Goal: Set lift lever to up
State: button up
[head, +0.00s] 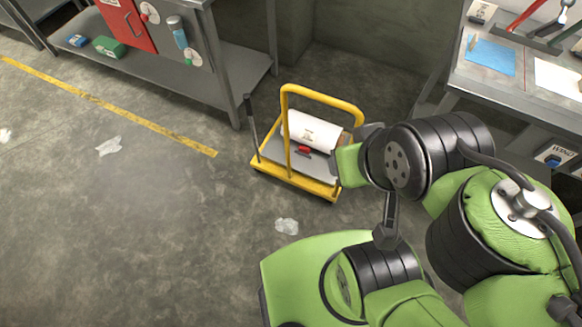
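A slim lever (251,118) with a black grip stands nearly upright at the left side of a small yellow-framed cart (287,122). It leans slightly to the left, and its lower end meets the cart's left edge. No label on it can be read. My arm comes in from the lower right, and its green and black joints reach close to the cart's right side in the picture. No gripper fingers can be made out. The arm's end is apart from the lever, and the cart stands between them in the picture.
The cart carries a white roll (312,130) and a small red item (304,150). A grey bench (235,85) stands behind on the left. A right-hand bench (490,92) holds red- and green-handled levers. Open floor lies left of the cart, with a yellow line (120,108).

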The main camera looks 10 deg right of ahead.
aim_at(246, 100)
jog(key=i+j+u, duration=0.1)
jog(key=i+j, duration=0.45)
jog(key=i+j+u, duration=0.15)
jog(key=i+j, duration=0.4)
jog(key=i+j+u, duration=0.1)
jog(key=i+j, duration=0.3)
jog(key=i, duration=0.25)
